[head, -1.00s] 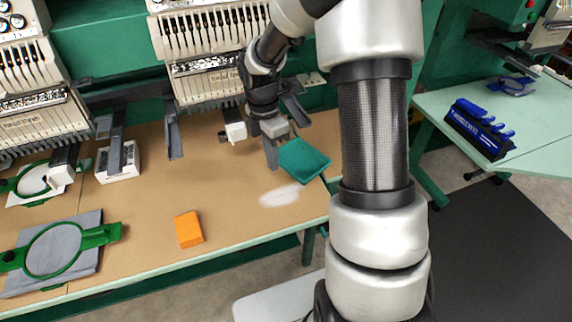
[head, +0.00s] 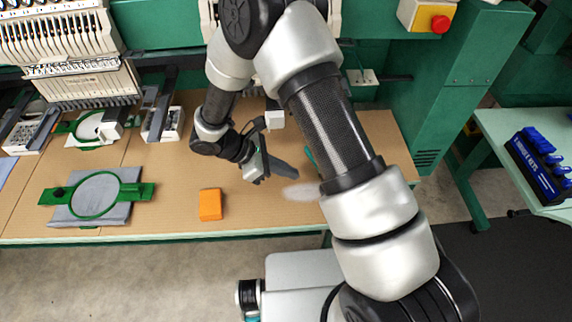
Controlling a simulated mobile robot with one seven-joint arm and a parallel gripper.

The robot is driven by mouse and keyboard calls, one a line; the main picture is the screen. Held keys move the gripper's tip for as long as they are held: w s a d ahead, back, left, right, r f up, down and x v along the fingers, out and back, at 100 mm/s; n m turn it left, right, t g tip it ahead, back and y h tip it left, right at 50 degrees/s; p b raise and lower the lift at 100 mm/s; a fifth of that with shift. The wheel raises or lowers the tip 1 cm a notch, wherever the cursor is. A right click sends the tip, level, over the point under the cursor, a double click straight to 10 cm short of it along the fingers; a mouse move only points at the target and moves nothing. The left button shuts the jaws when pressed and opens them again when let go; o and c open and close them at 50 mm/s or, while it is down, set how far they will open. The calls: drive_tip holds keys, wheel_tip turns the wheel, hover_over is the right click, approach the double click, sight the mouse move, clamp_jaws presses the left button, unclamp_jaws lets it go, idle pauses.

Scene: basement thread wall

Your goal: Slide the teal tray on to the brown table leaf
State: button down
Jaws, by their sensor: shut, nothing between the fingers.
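The teal tray (head: 309,157) shows only as a thin sliver on the brown table. My own arm hides the rest of it. The brown table leaf (head: 385,132) is the tan-brown top under it, though I cannot tell where the leaf's borders run. My gripper (head: 284,168) is shut and empty, its grey fingers pointing right, just left of the tray's visible edge. I cannot tell whether they touch the tray.
A pale smudge (head: 299,192) lies in front of the gripper. An orange block (head: 210,204) and a green hoop on grey cloth (head: 97,195) lie to the left. Embroidery machines (head: 62,50) stand behind. A mint table (head: 510,150) with a blue rack (head: 541,165) stands right.

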drive_tip(key=x, duration=0.5)
drive_tip(key=shift+d+f, duration=0.15)
drive_tip(key=shift+d, duration=0.2)
drive_tip(key=shift+w+d+p, duration=0.1)
drive_tip(key=shift+d+p, duration=0.4)
drive_tip(key=shift+d, duration=0.65)
drive_tip(key=shift+w+d, duration=0.1)
drive_tip(key=shift+d, duration=0.5)
drive_tip(key=d+b, duration=0.1)
drive_tip(key=d, duration=0.2)
drive_tip(key=d+b, duration=0.1)
drive_tip(key=d, duration=0.3)
drive_tip(key=w+d+b, duration=0.1)
drive_tip(key=d, duration=0.2)
drive_tip(key=shift+d+f+b, duration=0.15)
drive_tip(key=shift+d+b, duration=0.05)
drive_tip(key=shift+b, duration=0.1)
drive_tip(key=shift+d+r, duration=0.1)
drive_tip(key=shift+r, duration=0.1)
